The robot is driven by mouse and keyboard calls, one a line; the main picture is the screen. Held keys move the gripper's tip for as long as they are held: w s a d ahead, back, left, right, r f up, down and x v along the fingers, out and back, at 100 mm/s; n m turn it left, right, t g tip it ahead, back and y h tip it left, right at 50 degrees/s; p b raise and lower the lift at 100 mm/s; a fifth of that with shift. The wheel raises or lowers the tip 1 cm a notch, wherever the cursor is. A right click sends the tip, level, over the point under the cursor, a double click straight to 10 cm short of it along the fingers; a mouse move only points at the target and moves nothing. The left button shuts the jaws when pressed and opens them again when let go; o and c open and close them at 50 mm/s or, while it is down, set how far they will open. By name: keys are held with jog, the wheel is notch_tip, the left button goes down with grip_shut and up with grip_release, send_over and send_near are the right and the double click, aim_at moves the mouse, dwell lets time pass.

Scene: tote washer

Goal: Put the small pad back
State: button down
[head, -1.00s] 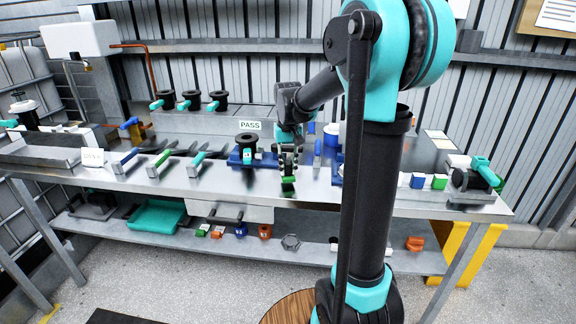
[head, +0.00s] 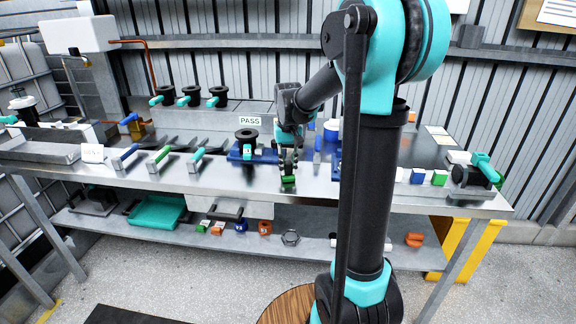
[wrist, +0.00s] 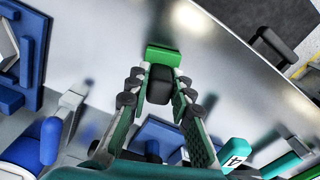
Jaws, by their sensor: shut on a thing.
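My gripper (head: 288,170) is over the front part of the steel bench, left of my arm column. In the wrist view my gripper (wrist: 161,76) has its fingers closed around a dark block-like part with a green block at its far end. I take this to be the small pad (wrist: 163,55). In the head view its green end (head: 288,180) shows just below the fingers, close to the bench top. I cannot tell whether it touches the bench. The fingers hide part of it.
A blue fixture (head: 240,155) with a black knob is left of the gripper. Small blue (head: 417,177) and green (head: 439,178) blocks stand at the right. Bare bench (head: 225,180) lies along the front edge.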

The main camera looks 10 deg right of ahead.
jog(key=shift+f, duration=0.15)
dwell(0.3)
jog(key=c, duration=1.3)
grip_release()
jog(key=o, duration=1.2)
jog(key=shift+o, duration=0.2)
jog(key=shift+r, duration=4.5)
